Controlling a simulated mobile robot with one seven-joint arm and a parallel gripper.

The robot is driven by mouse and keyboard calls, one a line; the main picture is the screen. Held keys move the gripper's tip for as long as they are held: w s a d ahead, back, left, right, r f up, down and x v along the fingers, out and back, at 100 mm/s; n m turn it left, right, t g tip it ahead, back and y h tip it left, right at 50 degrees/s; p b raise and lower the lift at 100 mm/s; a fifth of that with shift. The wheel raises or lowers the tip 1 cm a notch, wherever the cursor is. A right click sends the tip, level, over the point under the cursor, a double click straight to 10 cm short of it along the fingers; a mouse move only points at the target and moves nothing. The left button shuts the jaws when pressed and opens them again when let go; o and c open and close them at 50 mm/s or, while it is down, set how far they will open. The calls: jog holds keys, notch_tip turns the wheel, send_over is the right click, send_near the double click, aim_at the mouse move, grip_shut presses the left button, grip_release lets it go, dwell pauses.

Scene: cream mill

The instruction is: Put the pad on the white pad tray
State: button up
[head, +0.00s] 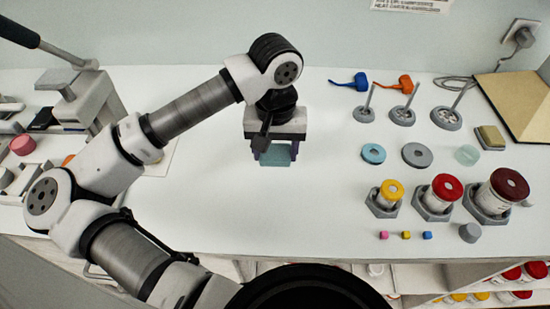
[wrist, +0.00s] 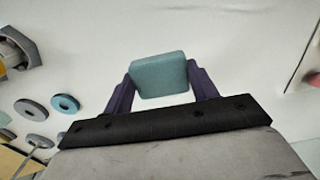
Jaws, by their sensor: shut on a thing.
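The pad (head: 276,158) is a teal, roughly square block. My gripper (head: 275,150) is shut on it, with one dark purple finger on each side, over the bare middle of the white bench. In the wrist view the pad (wrist: 159,75) sits between the two fingertips, with its broad face showing. Its height over the bench is hard to tell. I cannot single out a white pad tray for sure. A white board (head: 160,158) at the left, partly hidden by my arm, carries several items, and its edge shows at the right of the wrist view (wrist: 296,75).
A lever press (head: 85,97) stands at the left, near a pink cylinder (head: 23,145). At the right are rings (head: 417,155), capped jars in grey holders (head: 437,195), spindles on discs (head: 403,115) and an olive block (head: 490,138). The bench around my gripper is clear.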

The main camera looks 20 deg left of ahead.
aim_at(275, 173)
notch_tip(275, 173, down, 5)
jog(key=shift+r+p, duration=0.15)
jog(key=shift+p, duration=0.3)
jog(key=shift+f+b, duration=0.35)
jog(key=shift+b, duration=0.05)
jog(key=o, duration=1)
jog(key=shift+o, duration=0.2)
jog(key=shift+r, duration=0.15)
